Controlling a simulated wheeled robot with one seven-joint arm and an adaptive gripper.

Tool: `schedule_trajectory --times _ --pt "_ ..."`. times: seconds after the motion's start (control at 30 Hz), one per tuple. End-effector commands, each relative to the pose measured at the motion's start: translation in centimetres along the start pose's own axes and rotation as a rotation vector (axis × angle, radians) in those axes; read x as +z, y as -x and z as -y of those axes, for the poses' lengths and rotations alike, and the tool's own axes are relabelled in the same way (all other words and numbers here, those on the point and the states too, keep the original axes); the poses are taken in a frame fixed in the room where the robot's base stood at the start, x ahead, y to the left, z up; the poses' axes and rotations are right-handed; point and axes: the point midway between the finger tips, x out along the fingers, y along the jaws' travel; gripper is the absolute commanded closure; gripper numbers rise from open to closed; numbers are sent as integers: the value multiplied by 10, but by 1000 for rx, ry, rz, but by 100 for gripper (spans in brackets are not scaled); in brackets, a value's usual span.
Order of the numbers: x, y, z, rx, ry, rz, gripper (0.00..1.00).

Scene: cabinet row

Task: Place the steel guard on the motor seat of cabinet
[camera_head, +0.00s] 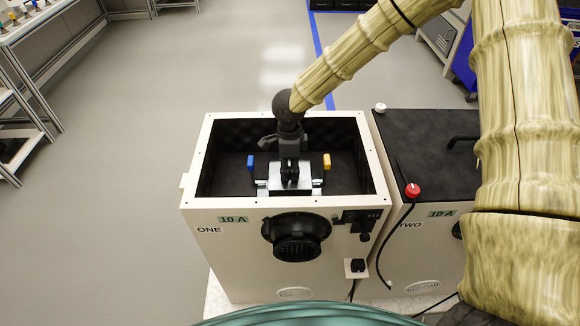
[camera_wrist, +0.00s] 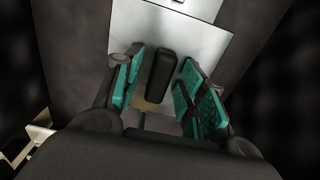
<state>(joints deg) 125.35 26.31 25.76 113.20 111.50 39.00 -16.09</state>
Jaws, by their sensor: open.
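The steel guard (camera_head: 305,178) is a bright metal piece inside the open-topped cabinet ONE (camera_head: 220,250). In the wrist view its pale plate (camera_wrist: 205,42) carries a black upright handle (camera_wrist: 159,76). My gripper (camera_head: 290,168) reaches down into the cabinet over the guard. In the wrist view my gripper (camera_wrist: 167,92) has its teal-padded fingers spread on both sides of the handle, with a gap visible on each side. The guard sits low between a blue tab (camera_head: 251,163) and a yellow tab (camera_head: 327,161). The motor seat is mostly hidden beneath it, so I cannot tell whether it is fully seated.
Cabinet TWO (camera_head: 425,150) stands at the right with a closed black top, a red knob (camera_head: 412,190) and a cable. A workbench (camera_head: 40,30) is at the far left. The floor (camera_head: 120,150) left of the cabinets is clear.

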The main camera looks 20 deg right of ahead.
Motion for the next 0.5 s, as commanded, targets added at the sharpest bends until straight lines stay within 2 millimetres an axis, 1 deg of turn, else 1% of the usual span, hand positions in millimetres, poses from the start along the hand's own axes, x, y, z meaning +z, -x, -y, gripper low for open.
schedule_trajectory --times 0.17,0.37,0.5 --pt "0 3 0 -1 0 1 59" --pt "1 30 1 -2 -1 3 59" --pt "1 57 0 -2 -1 3 59"
